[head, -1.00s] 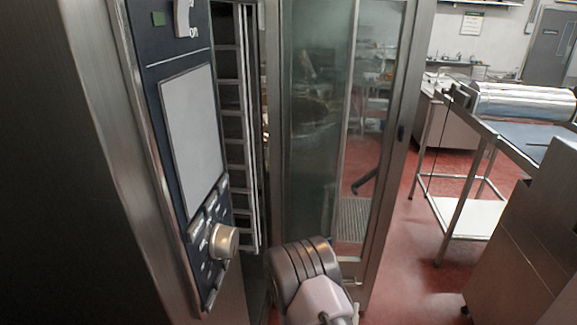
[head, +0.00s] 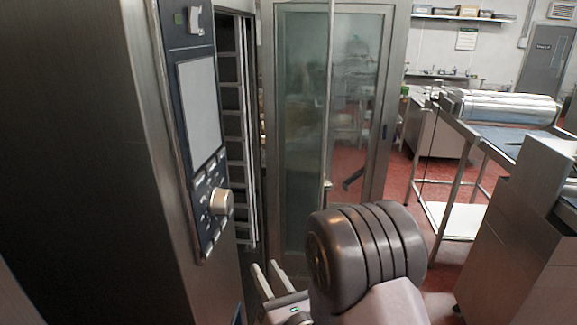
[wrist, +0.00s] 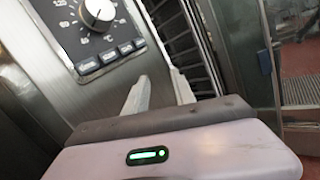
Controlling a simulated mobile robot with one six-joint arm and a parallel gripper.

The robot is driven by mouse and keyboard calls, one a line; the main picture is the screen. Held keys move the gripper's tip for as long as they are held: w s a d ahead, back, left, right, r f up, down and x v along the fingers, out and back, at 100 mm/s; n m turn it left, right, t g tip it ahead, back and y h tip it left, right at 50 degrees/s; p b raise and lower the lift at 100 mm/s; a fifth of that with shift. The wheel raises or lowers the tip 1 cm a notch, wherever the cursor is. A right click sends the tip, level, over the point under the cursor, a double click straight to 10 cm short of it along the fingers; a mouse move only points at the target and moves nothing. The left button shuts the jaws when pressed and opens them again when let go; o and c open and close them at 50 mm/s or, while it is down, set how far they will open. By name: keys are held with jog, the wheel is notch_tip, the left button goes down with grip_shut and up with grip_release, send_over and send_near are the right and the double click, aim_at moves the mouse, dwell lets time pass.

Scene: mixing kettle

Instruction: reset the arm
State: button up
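My gripper (head: 266,277) is low in the head view, below the control panel and in front of the steel cabinet's base. Its two pale fingers also show in the wrist view (wrist: 160,88), spread apart with nothing between them. The gripper is open and empty. My dark, ribbed wrist joint fills the lower middle of the head view. In the wrist view, the fingers point toward the steel front just below a row of buttons (wrist: 112,55); I cannot tell if they touch it.
A steel oven with a control panel (head: 200,110) and round knob (head: 221,202) stands close on the left. Behind are a rack (head: 232,130) and a glass-doored cabinet (head: 300,150). A steel table (head: 478,150) and steel unit (head: 515,235) stand right. Red floor shows between.

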jog(key=s+a+r+n+g+y+b, duration=0.2)
jog(key=s+a+r+n+g+y, duration=0.6)
jog(key=n, duration=0.2)
jog(key=s+a+n+g+b, duration=0.1)
jog(key=s+n+g+b, duration=0.1)
jog(key=s+n+g, duration=0.65)
jog(key=s+d+f+n+h+b, duration=0.3)
jog(key=s+d+f+n+h, duration=0.5)
jog(key=s, duration=0.3)
jog(key=w+d+n+t+h, duration=0.1)
jog(key=d+t+h, duration=0.1)
jog(key=d, duration=0.6)
jog(key=w+d+n+t+h+b, duration=0.1)
jog(key=d+t+h, duration=0.2)
jog(key=d+h, duration=0.2)
jog(key=d, duration=0.3)
jog(key=shift+w+f, duration=0.15)
jog(key=shift+w, duration=0.25)
